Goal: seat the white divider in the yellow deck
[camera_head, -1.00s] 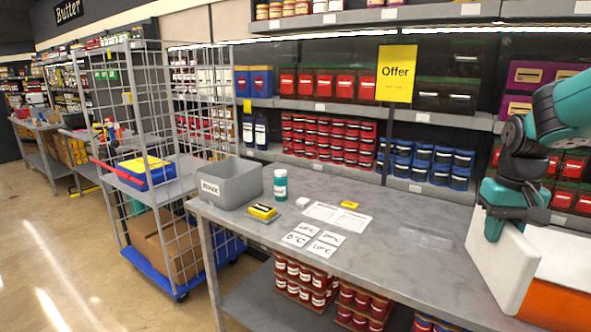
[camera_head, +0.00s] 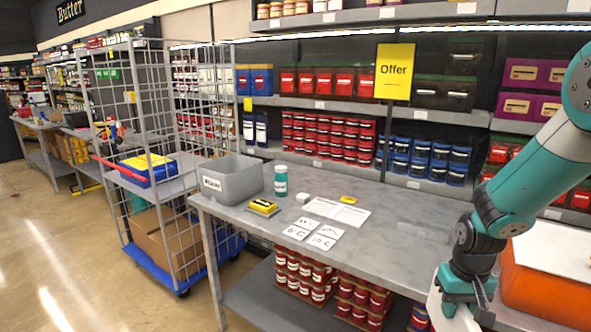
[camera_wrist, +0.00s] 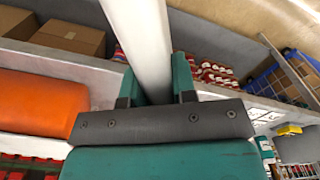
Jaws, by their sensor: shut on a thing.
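The white divider (camera_wrist: 145,35) is a flat pale panel clamped between the teal fingers of my gripper (camera_wrist: 157,85) in the wrist view. In the head view only a strip of the divider (camera_head: 434,306) shows at the bottom edge, below my gripper (camera_head: 463,300); the rest is out of frame. My gripper is in front of the table's right part, well away from the trolley. A yellow surface (camera_head: 146,161) sits on a blue body on the wire trolley at left; it looks like the yellow deck, but its slots are too small to make out.
The grey table (camera_head: 385,235) bears a grey bin (camera_head: 232,181), a teal bottle (camera_head: 281,182) and white cards (camera_head: 313,233). An orange block (camera_head: 545,290) with a white top is right of my arm. The trolley (camera_head: 190,185) has mesh sides; open floor (camera_head: 60,240) lies left of it.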

